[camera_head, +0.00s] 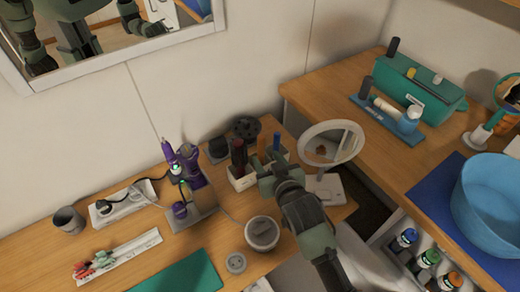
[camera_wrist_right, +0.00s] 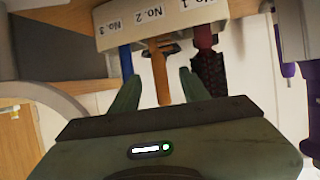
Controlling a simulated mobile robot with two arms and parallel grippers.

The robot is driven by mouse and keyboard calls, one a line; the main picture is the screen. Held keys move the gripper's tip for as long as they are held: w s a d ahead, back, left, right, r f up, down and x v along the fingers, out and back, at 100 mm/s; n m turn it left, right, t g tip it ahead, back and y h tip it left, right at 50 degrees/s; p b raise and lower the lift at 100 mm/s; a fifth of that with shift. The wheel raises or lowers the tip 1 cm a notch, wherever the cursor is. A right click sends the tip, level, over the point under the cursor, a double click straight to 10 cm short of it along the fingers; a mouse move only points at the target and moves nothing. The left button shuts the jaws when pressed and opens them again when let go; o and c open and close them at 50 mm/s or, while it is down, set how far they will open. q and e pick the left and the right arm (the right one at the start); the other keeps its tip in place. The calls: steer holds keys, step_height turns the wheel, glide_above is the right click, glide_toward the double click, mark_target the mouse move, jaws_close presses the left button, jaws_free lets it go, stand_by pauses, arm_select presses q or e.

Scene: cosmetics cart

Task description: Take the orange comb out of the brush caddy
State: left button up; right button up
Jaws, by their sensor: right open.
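The white brush caddy (camera_head: 241,183) stands on the wooden counter; its face with labels No. 1, No. 2 and No. 3 shows upside down in the right wrist view (camera_wrist_right: 205,14). The orange comb (camera_wrist_right: 160,76) is in the middle slot, with a blue item (camera_wrist_right: 125,60) on one side and a dark red brush (camera_wrist_right: 208,70) on the other. My right gripper (camera_head: 267,170) is open at the caddy. In the right wrist view its fingertips (camera_wrist_right: 157,82) lie either side of the orange comb; I cannot tell whether they touch it. My left gripper is out of view except for mirror reflections.
A round white mirror (camera_head: 331,144) stands right of the caddy. A purple hair tool stand (camera_head: 190,200) is to the left, and a grey round jar (camera_head: 262,233) is in front. A teal mat (camera_head: 178,274) lies at the front. A higher counter with a blue basin (camera_head: 490,205) is at right.

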mark_target(262, 149)
steer(key=shift+w+r+p+x, duration=0.1)
steer(key=shift+r+p+x, duration=0.1)
steer(key=shift+x, duration=0.8)
steer(key=shift+w+r+p+x, duration=0.1)
steer(key=shift+r+p+x, duration=0.15)
steer(key=shift+x, duration=0.8)
steer(key=shift+w+r+p+x, duration=0.1)
steer(key=shift+r+p+x, duration=0.1)
steer(key=shift+x, duration=0.8)
jaws_close()
